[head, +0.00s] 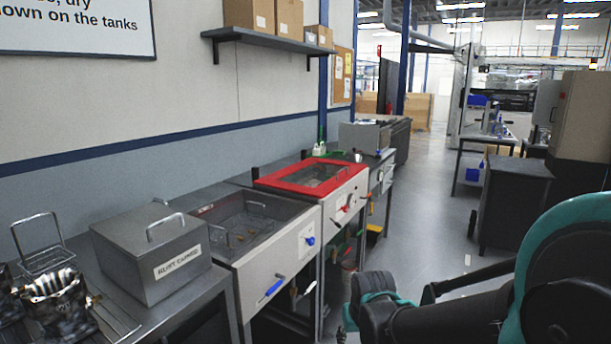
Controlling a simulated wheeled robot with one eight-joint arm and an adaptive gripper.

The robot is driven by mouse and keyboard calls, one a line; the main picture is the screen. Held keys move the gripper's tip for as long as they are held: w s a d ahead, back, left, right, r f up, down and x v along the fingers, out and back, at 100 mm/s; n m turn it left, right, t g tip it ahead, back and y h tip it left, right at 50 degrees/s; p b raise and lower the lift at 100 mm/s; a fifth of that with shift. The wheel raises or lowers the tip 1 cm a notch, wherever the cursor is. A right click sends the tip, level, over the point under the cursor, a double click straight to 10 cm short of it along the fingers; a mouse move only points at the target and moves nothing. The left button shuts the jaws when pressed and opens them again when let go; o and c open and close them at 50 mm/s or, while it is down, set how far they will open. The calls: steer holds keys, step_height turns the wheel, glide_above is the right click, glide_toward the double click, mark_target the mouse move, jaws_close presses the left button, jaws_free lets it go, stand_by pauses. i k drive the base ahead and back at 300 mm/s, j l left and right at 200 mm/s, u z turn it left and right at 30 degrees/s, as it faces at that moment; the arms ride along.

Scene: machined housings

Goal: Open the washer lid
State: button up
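A lid with a red frame (311,176) and a clear window lies flat, apparently shut, on the right-hand tank unit. It has a metal handle on top. No label marks it as the washer, but it is the one framed lid I see. The unit's pale front (343,207) carries a red knob. My arm shows at the lower right, with its dark and teal links to the right of and nearer than this unit. No fingertips of my gripper can be made out.
Left of the red lid is an open grey tank (215,213) with wire baskets inside. A labelled grey box with a handle (150,252) stands on the bench, beside a metal basket of parts (57,304). A shelf (262,39) hangs above. The aisle floor (425,225) is clear.

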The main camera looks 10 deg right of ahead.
mark_target(272, 181)
steer(key=i+l+u, duration=0.1)
steer(key=i+l, duration=0.4)
steer(key=i+l+u, duration=0.15)
steer(key=i+l, duration=0.35)
steer(key=i+l+u, duration=0.1)
steer(key=i+l, duration=0.35)
steer(key=l, duration=0.25)
